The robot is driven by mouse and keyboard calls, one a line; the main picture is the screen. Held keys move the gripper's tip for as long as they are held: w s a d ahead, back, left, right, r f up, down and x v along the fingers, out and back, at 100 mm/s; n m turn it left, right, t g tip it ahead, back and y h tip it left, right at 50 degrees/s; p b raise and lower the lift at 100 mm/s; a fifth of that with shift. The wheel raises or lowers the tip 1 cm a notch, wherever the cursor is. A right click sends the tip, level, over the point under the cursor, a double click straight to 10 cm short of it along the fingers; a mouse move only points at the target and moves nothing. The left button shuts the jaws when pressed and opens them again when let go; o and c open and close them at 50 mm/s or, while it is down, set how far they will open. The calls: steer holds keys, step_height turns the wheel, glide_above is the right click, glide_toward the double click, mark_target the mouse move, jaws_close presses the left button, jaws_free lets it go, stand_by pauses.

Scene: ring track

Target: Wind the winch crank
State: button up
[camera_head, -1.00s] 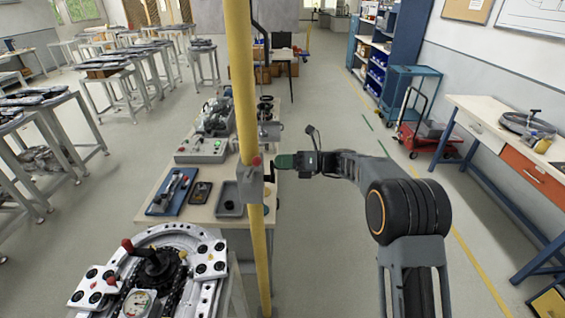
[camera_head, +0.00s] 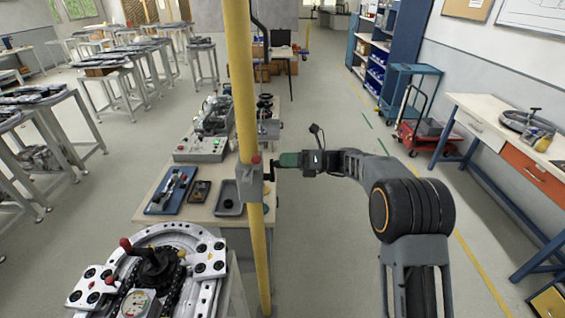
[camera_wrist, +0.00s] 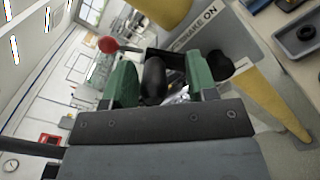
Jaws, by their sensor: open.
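The winch (camera_head: 250,183) is a grey box on a yellow post, with a red knob (camera_head: 256,159) on top. In the wrist view, the grey winch side (camera_wrist: 228,32) reads "BRAKE ON", and a red ball knob (camera_wrist: 108,44) shows on the left. My gripper (camera_head: 288,160) is just right of the post in the head view. In the wrist view, my gripper (camera_wrist: 158,72) has its green fingers apart. A black crank handle (camera_wrist: 153,78) stands between them, with gaps visible on the sides. The crank's arm is mostly hidden behind the fingers.
A workbench (camera_head: 150,213) with a blue tray (camera_head: 170,192) and a grey dish (camera_head: 229,197) stands left of the post. A round ring fixture (camera_head: 205,291) is at the front left. Open floor (camera_head: 330,240) lies to the right, before a wall bench (camera_head: 505,140).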

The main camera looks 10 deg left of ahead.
steer(key=w+d+b, duration=0.2)
steer(key=d+b, duration=0.1)
steer(key=d, duration=0.9)
steer(key=shift+w+d, duration=0.15)
